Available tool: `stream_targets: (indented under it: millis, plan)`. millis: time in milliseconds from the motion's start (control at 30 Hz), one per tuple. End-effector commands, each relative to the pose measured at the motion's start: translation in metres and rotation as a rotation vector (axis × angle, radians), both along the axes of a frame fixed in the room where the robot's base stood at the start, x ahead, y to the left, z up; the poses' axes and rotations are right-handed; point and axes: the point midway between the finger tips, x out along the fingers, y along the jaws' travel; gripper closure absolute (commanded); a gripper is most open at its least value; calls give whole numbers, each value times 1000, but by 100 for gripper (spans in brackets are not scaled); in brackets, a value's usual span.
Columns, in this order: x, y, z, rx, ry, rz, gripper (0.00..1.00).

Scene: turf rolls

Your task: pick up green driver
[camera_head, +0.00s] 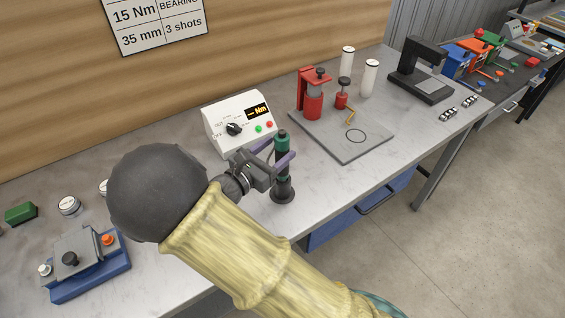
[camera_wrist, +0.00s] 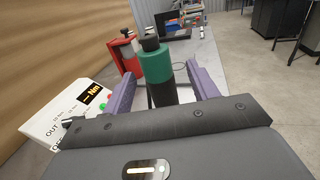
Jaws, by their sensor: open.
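The green driver (camera_head: 282,143) stands upright in a round black base on the bench, with a green upper body, a dark cap and a black lower part. My gripper (camera_head: 284,153) is at the driver's upper part, its purple fingers apart on either side of it. In the wrist view the driver (camera_wrist: 157,66) stands between the two fingers of my gripper (camera_wrist: 163,88), with gaps visible on both sides. The driver's lower end is hidden in the wrist view.
A white torque display box (camera_head: 240,122) stands just behind my gripper. A grey plate (camera_head: 345,145) with a red press (camera_head: 312,95) lies to the right. A blue-based fixture (camera_head: 90,285) stands at the left. The bench's front edge is close to the driver.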

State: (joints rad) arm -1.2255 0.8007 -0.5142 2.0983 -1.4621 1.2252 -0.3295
Motion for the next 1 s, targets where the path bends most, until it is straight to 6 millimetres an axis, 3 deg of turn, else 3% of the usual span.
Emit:
stream_targets:
  millis: [333, 900, 933, 1000]
  plan:
    - [36, -28, 0, -1, -1, -2, 41]
    - [39, -30, -1, -1, -1, -1, 41]
    - [39, -30, -1, -1, -1, -1, 43]
    - [39, -30, -1, -1, -1, -1, 57]
